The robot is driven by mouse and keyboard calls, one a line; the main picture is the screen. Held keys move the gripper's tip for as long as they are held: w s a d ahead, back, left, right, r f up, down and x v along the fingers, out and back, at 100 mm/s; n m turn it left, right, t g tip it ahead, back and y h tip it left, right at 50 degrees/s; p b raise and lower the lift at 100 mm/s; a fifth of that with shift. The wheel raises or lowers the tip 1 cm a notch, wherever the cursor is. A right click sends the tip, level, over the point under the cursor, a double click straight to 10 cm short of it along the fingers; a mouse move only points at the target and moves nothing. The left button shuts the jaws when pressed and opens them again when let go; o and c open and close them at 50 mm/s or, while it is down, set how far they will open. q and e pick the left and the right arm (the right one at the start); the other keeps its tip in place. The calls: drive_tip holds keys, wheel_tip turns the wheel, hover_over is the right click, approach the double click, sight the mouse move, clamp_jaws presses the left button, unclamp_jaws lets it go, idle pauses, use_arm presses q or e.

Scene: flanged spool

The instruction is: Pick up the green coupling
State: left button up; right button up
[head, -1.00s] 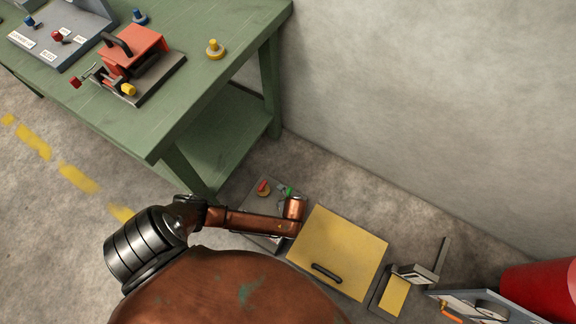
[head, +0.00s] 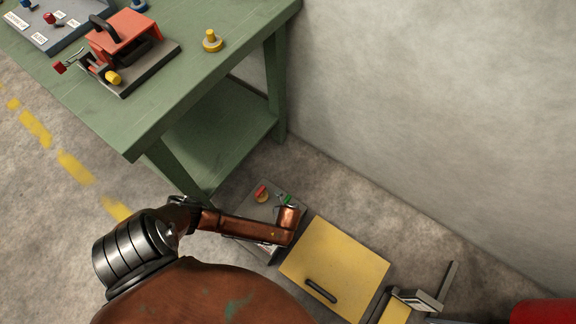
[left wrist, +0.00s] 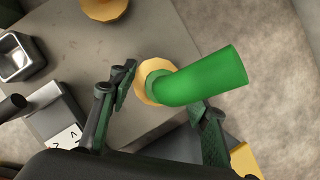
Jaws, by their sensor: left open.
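The green coupling (left wrist: 205,80) is a bent green tube with a tan collar at one end. In the left wrist view it stands out from a grey surface (left wrist: 150,40). In the head view only a small bit of the green coupling (head: 288,198) shows beside my copper-coloured arm. My left gripper (left wrist: 162,92) is open, with its two dark fingers on either side of the coupling's collar end. I cannot tell whether either finger touches it. The head view hides the left gripper behind the arm. My right gripper is not in view.
A red part (head: 261,191) sits on the same low grey unit, beside a yellow-lidded box (head: 335,262). A metal cup (left wrist: 17,58) is at the left in the wrist view. The green workbench (head: 200,75) and the wall (head: 430,120) border the space.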

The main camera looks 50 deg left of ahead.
use_arm(q)
drive_tip(key=shift+c, duration=0.4)
clamp_jaws()
idle(0.4)
